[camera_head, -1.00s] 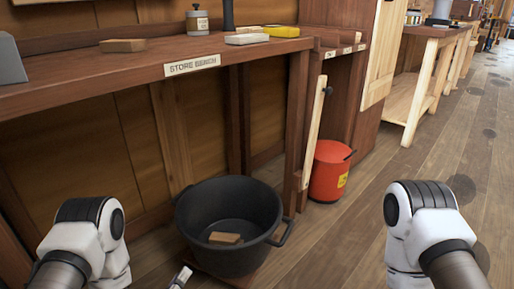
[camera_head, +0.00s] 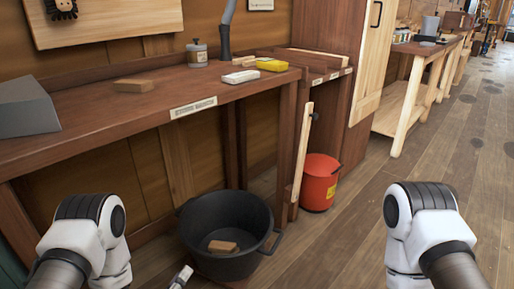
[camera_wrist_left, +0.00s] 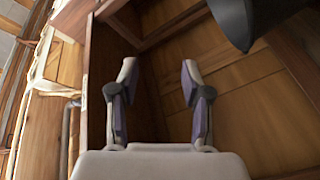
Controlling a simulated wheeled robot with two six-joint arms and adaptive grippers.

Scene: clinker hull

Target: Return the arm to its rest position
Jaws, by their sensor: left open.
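Both of my arms show in the head view, one at the lower left and one at the lower right. Only the tip of my left gripper (camera_head: 180,277) shows there, at the bottom edge beside the black bucket. In the left wrist view its two fingers (camera_wrist_left: 158,80) are spread apart with nothing between them. My right gripper is out of view. The black bucket (camera_head: 258,240) stands low in front of the bench and holds a brown block (camera_head: 222,247).
The store bench (camera_head: 100,108) spans the left, bearing a brown block (camera_head: 133,86), a grey wedge-shaped object (camera_head: 27,110), a can (camera_head: 197,53) and a yellow item (camera_head: 272,65). A red bin (camera_head: 319,184) stands right of the bucket. Floor at right is open.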

